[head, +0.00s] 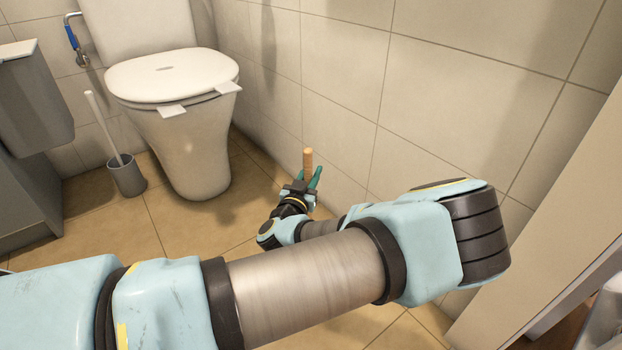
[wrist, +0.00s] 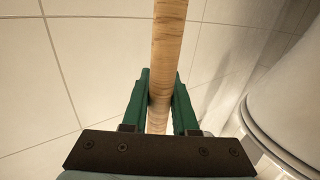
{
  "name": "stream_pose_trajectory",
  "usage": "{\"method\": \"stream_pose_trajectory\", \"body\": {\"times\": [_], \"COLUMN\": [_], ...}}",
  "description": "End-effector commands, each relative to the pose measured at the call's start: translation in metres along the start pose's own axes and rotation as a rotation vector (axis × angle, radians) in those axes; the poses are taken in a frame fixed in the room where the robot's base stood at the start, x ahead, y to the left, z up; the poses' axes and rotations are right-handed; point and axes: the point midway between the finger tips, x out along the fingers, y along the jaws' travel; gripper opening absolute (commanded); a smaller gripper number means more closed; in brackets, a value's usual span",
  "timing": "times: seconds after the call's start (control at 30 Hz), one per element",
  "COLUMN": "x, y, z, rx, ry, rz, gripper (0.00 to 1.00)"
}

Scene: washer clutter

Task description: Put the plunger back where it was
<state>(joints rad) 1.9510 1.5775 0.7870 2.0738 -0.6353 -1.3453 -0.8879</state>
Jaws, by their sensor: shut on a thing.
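The plunger's wooden handle (head: 308,159) stands up between the green fingers of my gripper (head: 308,180) in the head view, near the tiled wall. In the wrist view the handle (wrist: 168,50) runs from the top edge down between the two fingers, and my gripper (wrist: 160,103) is shut on it. The plunger's lower end and cup do not show in either view. I cannot tell whether it touches the floor.
A white toilet (head: 180,130) stands left of my gripper. A grey toilet brush holder (head: 126,177) with a white brush is left of the toilet. A tiled wall (head: 350,90) is close on the right. Tan floor (head: 180,228) lies bare before the toilet.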

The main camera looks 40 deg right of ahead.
Motion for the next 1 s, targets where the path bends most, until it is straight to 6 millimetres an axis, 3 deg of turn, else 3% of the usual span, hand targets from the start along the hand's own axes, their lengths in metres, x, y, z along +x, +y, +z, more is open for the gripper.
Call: {"method": "stream_pose_trajectory", "body": {"times": [0.33,0.37,0.6,1.0], "x": [0.0006,0.0004,0.0003,-0.0062], "y": [-0.0006,-0.0006,-0.0004,-0.0002], "z": [0.0020,0.0028,0.0024,-0.0020], "rx": [0.000,0.000,0.000,-0.001], "ry": [0.003,0.002,0.002,0.000], "rz": [-0.001,-0.001,-0.001,-0.001], "gripper": [0.00,0.28,0.55,0.57]}}
